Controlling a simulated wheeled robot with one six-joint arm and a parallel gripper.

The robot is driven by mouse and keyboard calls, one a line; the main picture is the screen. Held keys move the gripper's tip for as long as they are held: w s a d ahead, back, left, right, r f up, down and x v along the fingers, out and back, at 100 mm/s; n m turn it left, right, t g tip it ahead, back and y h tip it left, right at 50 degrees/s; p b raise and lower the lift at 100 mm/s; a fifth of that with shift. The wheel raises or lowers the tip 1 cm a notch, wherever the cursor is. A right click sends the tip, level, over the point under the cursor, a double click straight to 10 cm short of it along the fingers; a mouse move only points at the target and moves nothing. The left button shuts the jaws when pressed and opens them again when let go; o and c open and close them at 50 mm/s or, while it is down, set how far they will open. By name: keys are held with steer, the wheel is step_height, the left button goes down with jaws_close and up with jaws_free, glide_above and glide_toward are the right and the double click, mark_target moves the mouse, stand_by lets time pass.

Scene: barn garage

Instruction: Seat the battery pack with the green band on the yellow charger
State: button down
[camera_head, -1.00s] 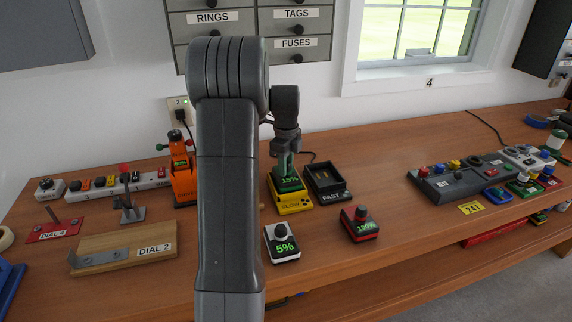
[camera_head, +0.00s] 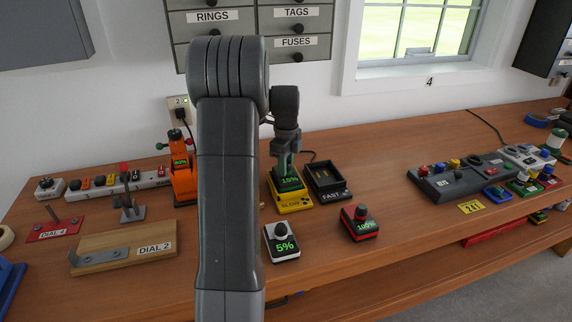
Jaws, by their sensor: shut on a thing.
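The battery pack with the green band (camera_head: 289,183), its display reading 15%, is at the yellow charger (camera_head: 295,203) labelled SLOW. My gripper (camera_head: 286,168) is shut on the top of this pack from above. The pack stands upright over the charger's bay and looks down in it; whether it is fully seated I cannot tell. My arm hides the area to the left of the charger.
A black FAST charger (camera_head: 327,184) stands empty just right of the yellow one. In front are a white pack (camera_head: 284,247) reading 5% and a red pack (camera_head: 360,225) reading 100%. An orange tool (camera_head: 184,182) stands left of my arm.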

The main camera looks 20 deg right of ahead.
steer(key=shift+f, duration=0.15)
steer(key=shift+c, duration=2.3)
jaws_free()
steer(key=shift+r+p, duration=3.5)
steer(key=shift+r, duration=1)
steer(key=shift+f, duration=0.2)
step_height(320, 180, down, 8)
steer(key=b, duration=0.6)
steer(key=shift+r, duration=0.1)
